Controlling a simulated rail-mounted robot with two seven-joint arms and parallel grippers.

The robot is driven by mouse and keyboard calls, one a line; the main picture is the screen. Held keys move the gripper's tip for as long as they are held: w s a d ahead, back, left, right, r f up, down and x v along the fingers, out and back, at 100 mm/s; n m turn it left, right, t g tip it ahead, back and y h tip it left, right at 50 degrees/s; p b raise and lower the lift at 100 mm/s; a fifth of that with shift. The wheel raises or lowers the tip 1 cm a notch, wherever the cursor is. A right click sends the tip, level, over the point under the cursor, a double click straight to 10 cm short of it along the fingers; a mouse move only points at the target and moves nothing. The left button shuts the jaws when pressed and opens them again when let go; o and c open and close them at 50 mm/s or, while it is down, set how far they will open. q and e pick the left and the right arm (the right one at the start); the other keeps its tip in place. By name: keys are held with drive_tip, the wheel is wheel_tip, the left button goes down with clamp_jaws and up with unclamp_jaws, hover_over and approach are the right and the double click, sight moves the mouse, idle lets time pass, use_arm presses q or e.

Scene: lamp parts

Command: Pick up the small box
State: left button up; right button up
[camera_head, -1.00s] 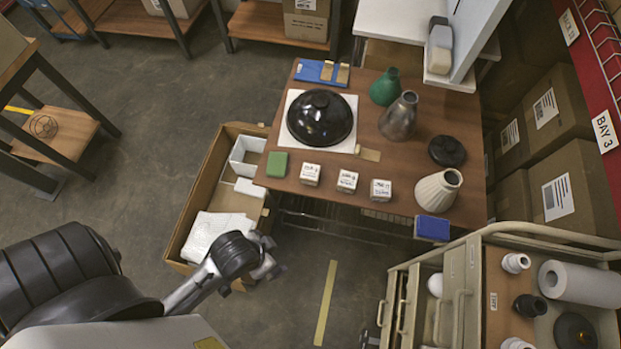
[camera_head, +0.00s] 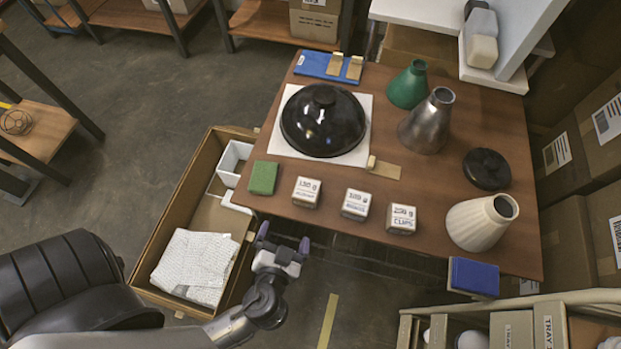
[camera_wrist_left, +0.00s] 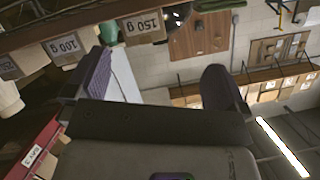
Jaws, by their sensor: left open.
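Three small white boxes stand in a row along the near edge of the wooden table: a left box marked 150 g (camera_head: 306,192), a middle box (camera_head: 356,204) and a right box (camera_head: 402,219). In the left wrist view, the 150 g box (camera_wrist_left: 143,26) and the middle box, marked 100 g (camera_wrist_left: 63,48), appear upside down; a third is partly cut off at the left edge. My left gripper (camera_head: 283,241) is open and empty, just off the table's near edge, below the 150 g box in the picture. My right gripper is not in view.
A green block (camera_head: 263,178) lies left of the boxes. A black dome (camera_head: 323,115) rests on a white sheet behind them. A cream cone (camera_head: 478,225) and blue box (camera_head: 474,275) are at right. An open carton (camera_head: 148,262) stands on the floor at left.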

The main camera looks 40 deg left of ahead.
sight(305, 196)
use_arm(q)
drive_tip(key=w+n, duration=0.1)
drive_tip(key=w, duration=0.1)
drive_tip(key=w+a+n+t, duration=0.1)
drive_tip(key=w, duration=0.2)
drive_tip(key=w+a+n+t, duration=0.1)
drive_tip(key=w, duration=0.1)
drive_tip(key=shift+w+r+h, duration=0.15)
drive_tip(key=shift+w+h, duration=0.1)
drive_tip(key=shift+h, duration=0.05)
drive_tip(key=shift+x, duration=3)
drive_tip(key=shift+s, duration=0.1)
drive_tip(key=shift+c, duration=0.3)
drive_tip(key=c, duration=1.1)
